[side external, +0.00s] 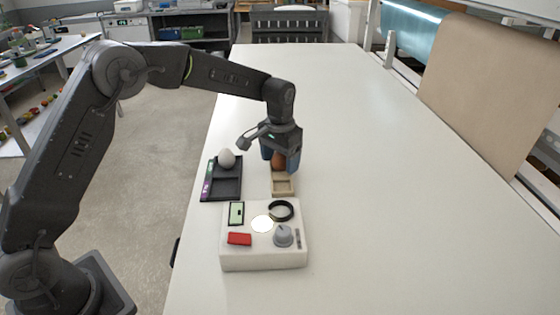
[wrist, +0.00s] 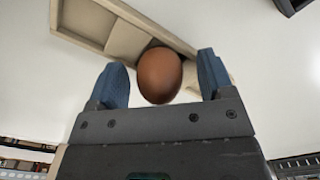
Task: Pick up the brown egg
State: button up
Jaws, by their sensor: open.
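The brown egg (side external: 278,160) is at the far end of a small tan wooden tray (side external: 283,188) in the side view. In the wrist view the brown egg (wrist: 160,75) shows between the two blue fingers of my gripper (wrist: 163,78), with a gap on each side. My gripper (side external: 279,162) points down over the egg and is open. Its fingers stand on either side of the egg and partly hide it in the side view. The tray (wrist: 125,42) runs behind the egg in the wrist view.
A white box (side external: 264,256) with a dial, a black ring and a red block stands in front. The white table (side external: 390,200) is clear to the right.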

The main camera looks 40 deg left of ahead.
jog(key=shift+c, duration=0.4)
jog(key=c, duration=0.7)
jog(key=shift+c, duration=0.2)
jog(key=shift+r, duration=0.1)
